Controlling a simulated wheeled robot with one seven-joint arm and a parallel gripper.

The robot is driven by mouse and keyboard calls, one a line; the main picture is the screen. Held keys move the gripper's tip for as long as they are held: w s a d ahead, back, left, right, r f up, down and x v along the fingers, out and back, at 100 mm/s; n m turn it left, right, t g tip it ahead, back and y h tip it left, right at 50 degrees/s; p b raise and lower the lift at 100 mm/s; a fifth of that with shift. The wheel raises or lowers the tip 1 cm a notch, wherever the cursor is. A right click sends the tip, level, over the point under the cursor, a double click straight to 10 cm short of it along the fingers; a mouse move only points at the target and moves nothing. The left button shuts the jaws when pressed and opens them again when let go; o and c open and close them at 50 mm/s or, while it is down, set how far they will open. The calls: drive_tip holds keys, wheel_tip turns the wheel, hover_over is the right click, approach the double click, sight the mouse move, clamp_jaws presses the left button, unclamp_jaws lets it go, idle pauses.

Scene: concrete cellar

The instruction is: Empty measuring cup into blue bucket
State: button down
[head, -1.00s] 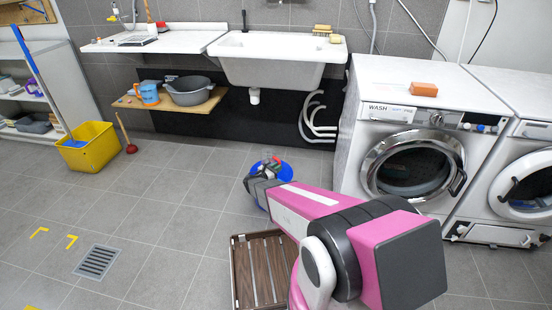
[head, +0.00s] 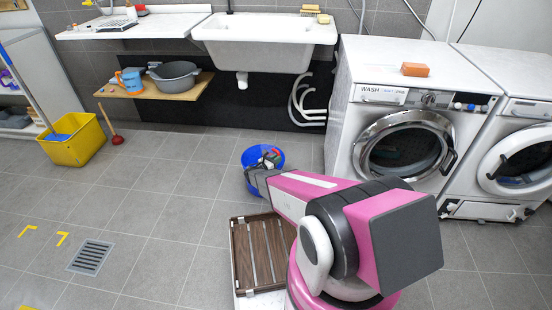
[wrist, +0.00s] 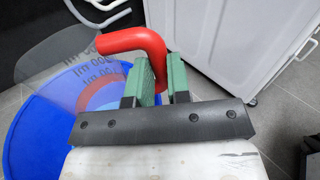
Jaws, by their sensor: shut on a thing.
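The blue bucket (head: 249,157) stands on the floor in the middle of the head view, below the sink, with my arm in front of it. In the wrist view its blue wall (wrist: 30,140) fills the lower left. My gripper (wrist: 160,82) is shut on the red handle of the measuring cup (wrist: 135,40). The cup's clear body with dark print is left of the jaws and overlaps the bucket in the picture. Coloured arcs show through it. I cannot tell its exact tilt or whether anything is inside. In the head view my gripper (head: 266,163) is over the bucket.
A brown slatted crate (head: 240,262) lies on the floor near my base. Washing machines (head: 400,140) stand right of the bucket. A yellow bucket (head: 75,145) and a plunger (head: 116,138) are at the left. The tiled floor left of the blue bucket is free.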

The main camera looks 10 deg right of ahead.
drive_tip(key=shift+r+n, duration=0.65)
drive_tip(key=shift+n, duration=0.05)
drive_tip(key=shift+r+n, duration=0.6)
drive_tip(key=shift+n, duration=0.1)
drive_tip(key=shift+r+n, duration=0.5)
drive_tip(key=shift+n, duration=0.2)
drive_tip(key=shift+r, duration=0.1)
drive_tip(key=shift+w+a+r+n, duration=0.2)
drive_tip(key=shift+r+n, duration=0.1)
drive_tip(key=shift+n, duration=0.3)
